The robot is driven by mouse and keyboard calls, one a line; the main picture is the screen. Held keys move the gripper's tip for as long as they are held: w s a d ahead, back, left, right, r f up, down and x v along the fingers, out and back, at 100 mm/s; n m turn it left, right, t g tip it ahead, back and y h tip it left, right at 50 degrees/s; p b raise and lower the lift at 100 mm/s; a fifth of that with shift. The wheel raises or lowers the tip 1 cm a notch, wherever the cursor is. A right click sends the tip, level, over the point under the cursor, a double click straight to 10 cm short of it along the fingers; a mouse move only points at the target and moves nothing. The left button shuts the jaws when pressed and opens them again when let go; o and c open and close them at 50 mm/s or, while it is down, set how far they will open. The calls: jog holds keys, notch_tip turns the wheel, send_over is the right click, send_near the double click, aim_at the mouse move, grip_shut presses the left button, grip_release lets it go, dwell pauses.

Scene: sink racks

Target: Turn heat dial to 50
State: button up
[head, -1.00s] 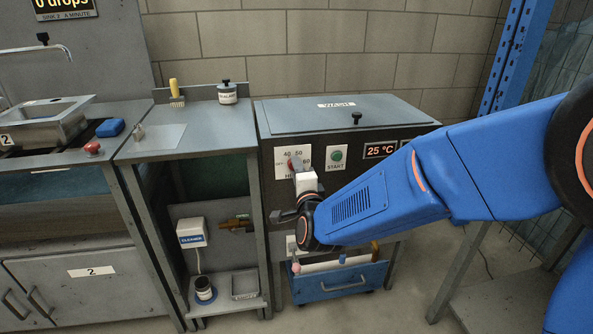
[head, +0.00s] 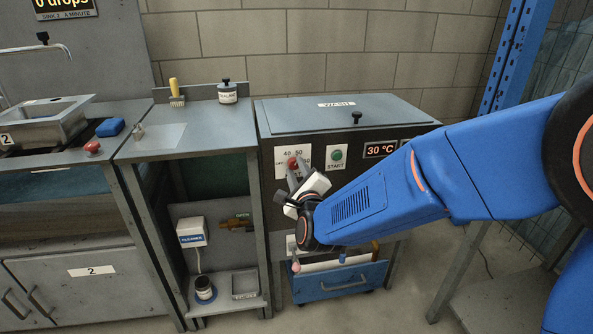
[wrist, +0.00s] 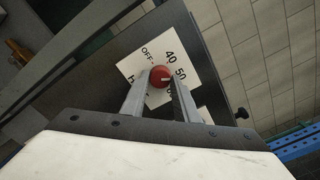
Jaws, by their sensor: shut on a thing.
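The heat dial is a red round knob (wrist: 160,76) on a white label plate (wrist: 142,52) marked OFF, 40 and 50; other marks are partly hidden by the fingers. In the head view the dial (head: 293,163) sits on the front of the dark wash unit. My gripper (wrist: 159,83) is shut on the dial, one finger on each side. A small pale mark on the knob points right in the wrist view, roughly toward the 50; its exact direction is hard to tell. The red display (head: 381,150) reads 30 °C.
A green START button (head: 337,155) is right of the dial. The wash unit's lid (head: 345,115) is closed. A side table (head: 190,135) with a brush and a labelled jar stands left.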

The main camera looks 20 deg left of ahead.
jog(key=shift+f, duration=0.15)
dwell(0.3)
jog(key=o, duration=1.1)
jog(key=shift+c, duration=0.2)
jog(key=shift+s, duration=0.1)
jog(key=v, duration=1.7)
jog(key=shift+s, duration=0.1)
